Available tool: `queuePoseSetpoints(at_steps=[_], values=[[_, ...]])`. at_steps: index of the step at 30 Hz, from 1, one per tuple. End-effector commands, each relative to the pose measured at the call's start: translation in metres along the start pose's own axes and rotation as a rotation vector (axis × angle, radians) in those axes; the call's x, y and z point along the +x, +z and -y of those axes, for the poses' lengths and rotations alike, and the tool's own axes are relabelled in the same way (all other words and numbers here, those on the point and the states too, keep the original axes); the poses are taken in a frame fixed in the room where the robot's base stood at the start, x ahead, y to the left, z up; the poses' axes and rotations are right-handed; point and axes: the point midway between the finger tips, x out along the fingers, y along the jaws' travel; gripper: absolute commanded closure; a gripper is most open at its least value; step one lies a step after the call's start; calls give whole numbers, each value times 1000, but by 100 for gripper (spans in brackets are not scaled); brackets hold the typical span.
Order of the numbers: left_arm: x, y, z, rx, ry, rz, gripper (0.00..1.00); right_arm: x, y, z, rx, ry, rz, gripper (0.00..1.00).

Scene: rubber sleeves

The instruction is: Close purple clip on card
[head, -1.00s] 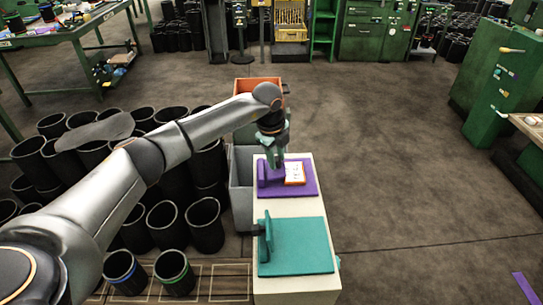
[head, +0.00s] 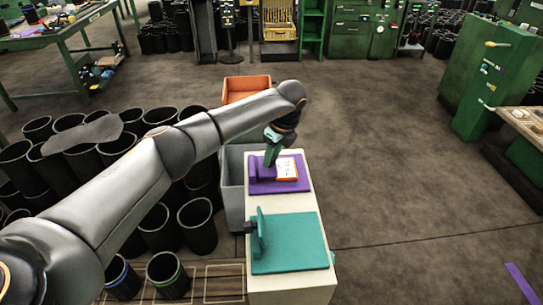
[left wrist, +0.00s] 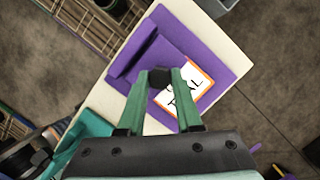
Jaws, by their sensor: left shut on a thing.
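The purple clip (head: 301,186) lies on the pale stand; its flat base shows, with a raised purple bar (left wrist: 137,52) along one side in the left wrist view. The white card with an orange border (head: 287,169) lies flat on the base, beside the bar; it also shows in the left wrist view (left wrist: 190,92). My left gripper (head: 270,162) is over the clip. Its green fingers (left wrist: 161,76) are shut on a small black knob between their tips. How the knob joins the clip is hidden. My right gripper is in neither view.
A teal clip (head: 290,245) with an upright teal flap stands nearer on the same pale stand (head: 290,290). A grey bin (head: 232,190) and an orange bin (head: 246,83) are left and behind. Black rubber sleeves crowd the left.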

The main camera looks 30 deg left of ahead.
Motion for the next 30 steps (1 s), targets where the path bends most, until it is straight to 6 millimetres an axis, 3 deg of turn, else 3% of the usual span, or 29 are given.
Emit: queuePoseSetpoints(at_steps=[2,3,11,22,30], values=[[1,0,-1,1,2,2,100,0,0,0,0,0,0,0],[1,0,-1,1,2,2,64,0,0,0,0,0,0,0],[1,0,0,1,1,0,36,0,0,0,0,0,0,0],[-9,0,0,1,-2,0,36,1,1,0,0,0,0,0],[-62,0,1,1,-6,1,36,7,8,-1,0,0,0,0]])
